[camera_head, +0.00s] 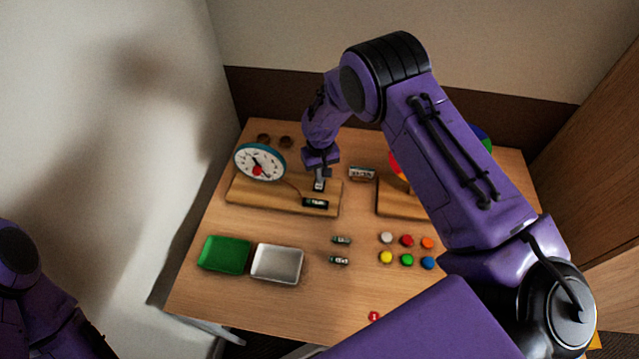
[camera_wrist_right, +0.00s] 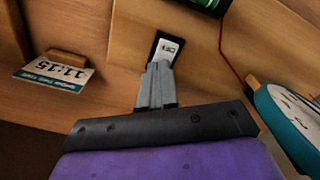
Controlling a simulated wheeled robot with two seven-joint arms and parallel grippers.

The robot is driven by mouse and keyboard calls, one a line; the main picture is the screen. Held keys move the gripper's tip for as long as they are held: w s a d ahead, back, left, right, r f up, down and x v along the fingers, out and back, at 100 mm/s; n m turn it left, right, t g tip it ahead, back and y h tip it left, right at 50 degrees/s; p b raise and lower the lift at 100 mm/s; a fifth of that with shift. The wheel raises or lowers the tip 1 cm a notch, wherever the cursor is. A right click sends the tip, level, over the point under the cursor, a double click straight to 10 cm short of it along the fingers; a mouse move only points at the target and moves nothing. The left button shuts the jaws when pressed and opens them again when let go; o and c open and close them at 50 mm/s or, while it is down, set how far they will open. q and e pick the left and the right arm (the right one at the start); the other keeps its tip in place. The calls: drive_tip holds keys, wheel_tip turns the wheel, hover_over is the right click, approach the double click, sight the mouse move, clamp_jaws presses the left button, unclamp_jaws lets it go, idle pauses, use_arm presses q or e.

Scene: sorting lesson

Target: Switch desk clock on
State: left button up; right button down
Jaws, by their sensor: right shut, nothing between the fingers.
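The desk clock (camera_head: 259,163) has a white face and teal rim and stands at the left end of a wooden base (camera_head: 250,196). Part of it shows at the right edge of the right wrist view (camera_wrist_right: 290,112). A small black-framed switch with a white rocker (camera_wrist_right: 166,50) sits on the base. My right gripper (camera_head: 319,180) is shut and empty, with its fingertips (camera_wrist_right: 158,68) at the switch's edge; whether they touch cannot be told. A dark labelled battery holder (camera_head: 315,203) lies in front of the switch. My left arm shows at the lower left, its gripper out of view.
A time card reading 11:15 (camera_wrist_right: 55,75) stands close beside my right gripper. A green tray (camera_head: 224,255) and a silver tray (camera_head: 277,264) stand at the front left. Two batteries (camera_head: 340,240) and several coloured discs (camera_head: 407,241) lie at the middle right.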

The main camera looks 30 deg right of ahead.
drive_tip(key=shift+s+f, duration=0.1)
drive_tip(key=shift+f, duration=0.1)
wheel_tip(320, 180, up, 7)
drive_tip(key=p, duration=0.6)
drive_tip(key=shift+r, duration=0.1)
idle(0.4)
